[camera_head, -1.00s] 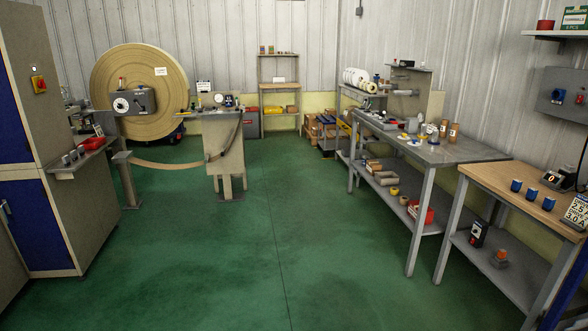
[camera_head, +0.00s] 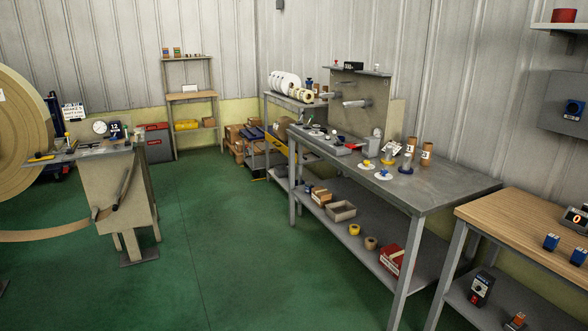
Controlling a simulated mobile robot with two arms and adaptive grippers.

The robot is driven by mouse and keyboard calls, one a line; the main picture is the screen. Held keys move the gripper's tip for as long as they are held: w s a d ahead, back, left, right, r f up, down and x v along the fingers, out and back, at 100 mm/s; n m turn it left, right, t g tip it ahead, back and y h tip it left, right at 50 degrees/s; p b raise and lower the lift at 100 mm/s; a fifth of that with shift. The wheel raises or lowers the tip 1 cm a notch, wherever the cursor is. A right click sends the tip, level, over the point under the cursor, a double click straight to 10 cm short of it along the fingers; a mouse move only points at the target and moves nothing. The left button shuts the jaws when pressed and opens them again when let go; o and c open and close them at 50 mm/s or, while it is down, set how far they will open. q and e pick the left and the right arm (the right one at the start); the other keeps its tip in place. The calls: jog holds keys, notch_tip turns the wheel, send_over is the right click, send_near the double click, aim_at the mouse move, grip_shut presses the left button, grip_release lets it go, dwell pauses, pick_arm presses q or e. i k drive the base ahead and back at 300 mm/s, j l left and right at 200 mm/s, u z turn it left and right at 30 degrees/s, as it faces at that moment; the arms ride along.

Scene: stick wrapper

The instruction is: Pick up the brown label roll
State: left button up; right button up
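No gripper of mine shows in the head view. Several label rolls sit on the back table at the middle; most are white, and the nearest roll (camera_head: 304,97) shows a tan-brown face. A small brown ring-shaped roll (camera_head: 371,243) lies on the lower shelf of the grey workbench, beside a yellow roll (camera_head: 354,230). Two upright brown cylinders (camera_head: 426,154) with pale labels stand on the workbench top. I cannot tell from this distance which of these is the brown label roll.
The grey workbench (camera_head: 450,188) stands at right, with a wooden-topped table (camera_head: 525,213) nearer. A beige machine stand (camera_head: 120,190) and a huge tan coil (camera_head: 20,140) are at left. Green floor (camera_head: 215,230) between them is clear. Boxes lie beyond the workbench.

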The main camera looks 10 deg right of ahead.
aim_at(370, 244)
jog(key=i+j+z, duration=0.2)
jog(key=i, duration=1.9)
jog(key=l, duration=0.15)
